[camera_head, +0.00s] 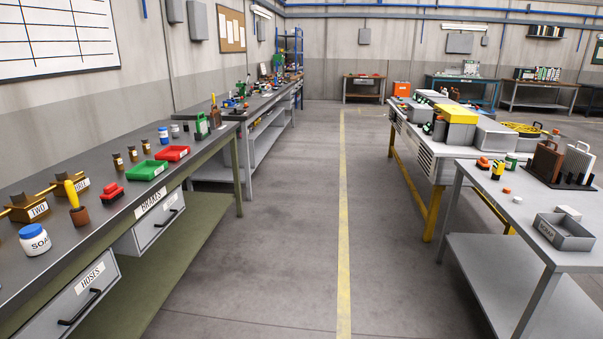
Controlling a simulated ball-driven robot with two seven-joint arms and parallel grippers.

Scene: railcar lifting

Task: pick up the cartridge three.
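I cannot make out a label reading three in the head view, so I cannot tell which thing is cartridge three. On the left bench (110,225), a brass-coloured block (27,206) carries a label reading TWO. A similar labelled block (80,184) stands just behind it, its label too small to read surely. Several small dark brown bottles or cylinders stand farther along the bench, among them one (118,163) near the wall side. Neither of my grippers is in view.
The left bench also holds a white SOAP jar (34,241), a green tray (147,171) and a red tray (173,154). On the right, a grey table (480,192) holds a metal tray (565,235). The floor aisle (290,230) between the benches is clear.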

